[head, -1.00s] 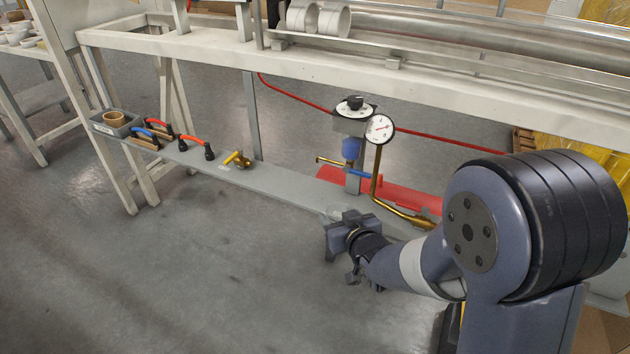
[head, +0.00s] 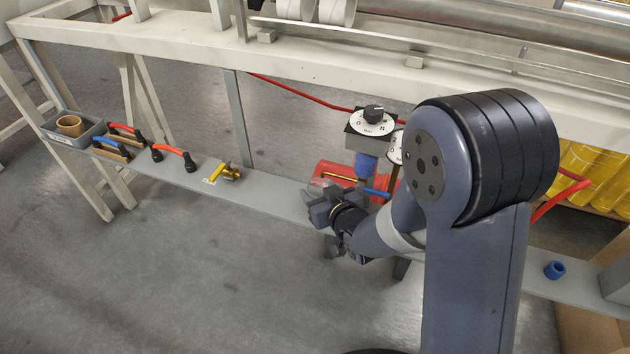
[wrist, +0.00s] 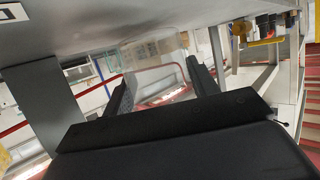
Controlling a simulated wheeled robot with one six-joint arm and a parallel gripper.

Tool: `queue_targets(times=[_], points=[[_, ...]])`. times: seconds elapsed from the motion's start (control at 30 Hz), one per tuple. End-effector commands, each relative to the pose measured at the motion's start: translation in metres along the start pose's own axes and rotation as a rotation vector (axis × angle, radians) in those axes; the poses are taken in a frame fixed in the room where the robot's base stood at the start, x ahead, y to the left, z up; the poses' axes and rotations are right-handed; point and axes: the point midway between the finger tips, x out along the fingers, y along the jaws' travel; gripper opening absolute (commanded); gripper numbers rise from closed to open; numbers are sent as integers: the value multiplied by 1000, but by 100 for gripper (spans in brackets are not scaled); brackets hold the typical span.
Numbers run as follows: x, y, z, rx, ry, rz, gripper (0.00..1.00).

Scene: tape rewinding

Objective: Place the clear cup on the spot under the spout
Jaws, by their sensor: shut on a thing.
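My gripper (head: 324,200) is at the front edge of the low grey shelf (head: 270,199), just left of the red tank (head: 332,171). In the wrist view my gripper (wrist: 162,78) is shut on the clear cup (wrist: 156,62), which sits between its two fingers. In the head view only a faint clear rim of the cup (head: 319,184) shows above the gripper. The thin brass spout (head: 341,177) points left from the dispenser, close behind the gripper. The spot under the spout is hidden by my gripper and arm.
The dispenser carries a black-knobbed dial (head: 373,119) and a partly hidden gauge. A brass valve with yellow handle (head: 224,172), red and blue handled tools (head: 174,152) and a grey bin (head: 76,133) lie left. A blue ring (head: 554,270) is at right.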

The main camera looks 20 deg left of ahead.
Motion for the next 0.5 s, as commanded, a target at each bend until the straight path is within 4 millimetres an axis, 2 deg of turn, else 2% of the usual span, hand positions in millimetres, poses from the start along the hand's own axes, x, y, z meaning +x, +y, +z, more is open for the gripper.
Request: queue_targets(times=[0.03, 0.43, 0.47, 0.5], points=[[0, 0, 9, 0, -3, -1, 34], [1, 0, 12, -1, 0, -1, 34], [1, 0, 10, -1, 0, -1, 58], [1, 0, 10, -1, -1, -1, 62]])
